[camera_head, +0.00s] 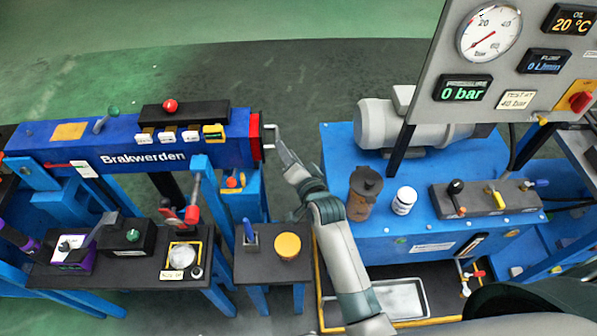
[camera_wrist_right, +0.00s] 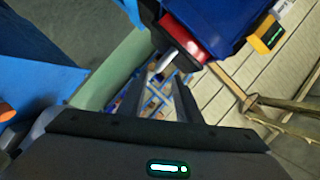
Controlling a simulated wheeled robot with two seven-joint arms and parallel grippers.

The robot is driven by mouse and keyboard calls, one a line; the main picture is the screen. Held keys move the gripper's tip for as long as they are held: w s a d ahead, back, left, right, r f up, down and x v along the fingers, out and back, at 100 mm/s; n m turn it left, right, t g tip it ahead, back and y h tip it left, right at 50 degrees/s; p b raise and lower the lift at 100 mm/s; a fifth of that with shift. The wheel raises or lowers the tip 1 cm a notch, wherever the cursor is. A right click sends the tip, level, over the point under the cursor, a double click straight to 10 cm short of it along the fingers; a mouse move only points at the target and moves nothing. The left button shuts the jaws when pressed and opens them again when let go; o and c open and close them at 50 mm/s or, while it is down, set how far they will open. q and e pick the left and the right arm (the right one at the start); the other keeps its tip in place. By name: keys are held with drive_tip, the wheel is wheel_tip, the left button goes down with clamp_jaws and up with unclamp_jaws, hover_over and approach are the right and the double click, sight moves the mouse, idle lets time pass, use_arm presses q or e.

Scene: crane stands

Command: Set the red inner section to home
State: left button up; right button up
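The red inner section (camera_head: 255,137) shows as a short red end at the right end of the blue beam marked "Brakwerden" (camera_head: 200,135). In the right wrist view the red section (camera_wrist_right: 188,40) sits just inside the blue beam end (camera_wrist_right: 212,18), with a small metal handle (camera_wrist_right: 172,60) on its face. My right gripper (camera_head: 275,143) is at the red end, its fingers pointing toward it. In the wrist view the gripper (camera_wrist_right: 163,82) has its fingers apart, with floor visible between them and the handle just beyond the tips. My left gripper is not in view.
A dark-topped stand (camera_head: 268,268) with an orange round button is below the beam end. The blue hydraulic unit (camera_head: 390,240) with a brown canister (camera_head: 364,195), white jar (camera_head: 404,201) and lever block (camera_head: 490,198) is right of my arm. The gauge panel (camera_head: 505,100) reads 0 bar.

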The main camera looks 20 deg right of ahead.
drive_tip(key=b+v, duration=0.1)
drive_tip(key=v, duration=0.7)
idle(0.4)
